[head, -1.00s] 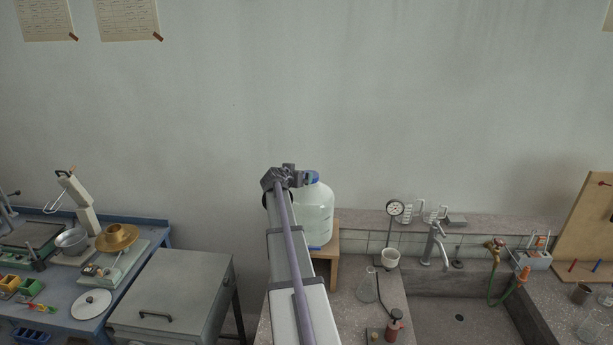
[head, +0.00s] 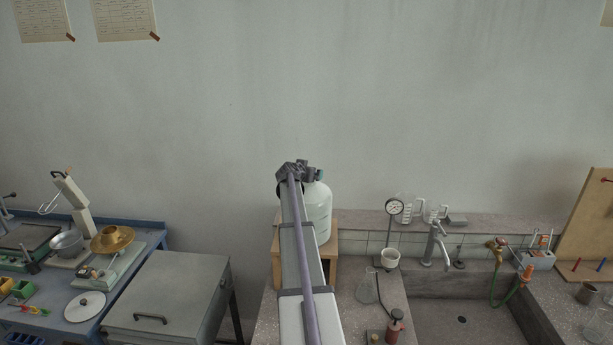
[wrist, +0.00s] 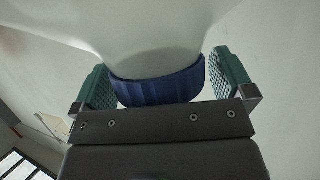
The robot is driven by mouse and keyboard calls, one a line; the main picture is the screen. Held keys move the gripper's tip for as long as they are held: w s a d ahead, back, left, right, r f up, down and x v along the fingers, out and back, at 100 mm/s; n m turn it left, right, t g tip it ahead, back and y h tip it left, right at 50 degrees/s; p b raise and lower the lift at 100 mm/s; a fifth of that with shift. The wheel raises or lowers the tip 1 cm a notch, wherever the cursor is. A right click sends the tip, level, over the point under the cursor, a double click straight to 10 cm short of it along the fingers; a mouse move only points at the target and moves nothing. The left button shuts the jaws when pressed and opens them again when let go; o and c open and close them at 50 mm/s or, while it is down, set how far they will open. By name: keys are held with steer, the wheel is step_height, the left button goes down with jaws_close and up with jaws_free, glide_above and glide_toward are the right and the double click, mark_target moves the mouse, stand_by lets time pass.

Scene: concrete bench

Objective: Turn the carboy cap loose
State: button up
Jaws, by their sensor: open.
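The carboy (head: 319,206) is a large whitish translucent bottle standing on a small wooden stand (head: 331,246), partly hidden behind my arm in the head view. Its blue ribbed cap (wrist: 158,86) shows in the wrist view, on the pale carboy shoulder (wrist: 150,38). My gripper (wrist: 160,78) is open, with one green textured finger on each side of the cap. There is a gap between each finger and the cap, wider on the right finger's outer side. In the head view my gripper (head: 318,174) is at the carboy's top and hides the cap.
A grey metal cabinet (head: 170,290) is at the left. The wall behind is bare near the carboy.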

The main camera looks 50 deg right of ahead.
steer(key=shift+c, duration=0.4)
steer(key=c, duration=0.8)
steer(key=shift+n+t, duration=0.3)
steer(key=n+t+y, duration=0.2)
steer(key=n+t, duration=0.1)
steer(key=shift+n+t, duration=0.3)
steer(key=shift+t, duration=0.1)
steer(key=n+t+y, duration=0.3)
steer(key=shift+n, duration=0.3)
steer(key=n+t+y, duration=0.1)
steer(key=n+y, duration=0.3)
steer(key=y, duration=0.1)
steer(key=shift+w+t, duration=0.1)
steer(key=shift+t, duration=0.3)
steer(key=shift+a+n+y, duration=0.15)
steer(key=shift+n+y, duration=1.35)
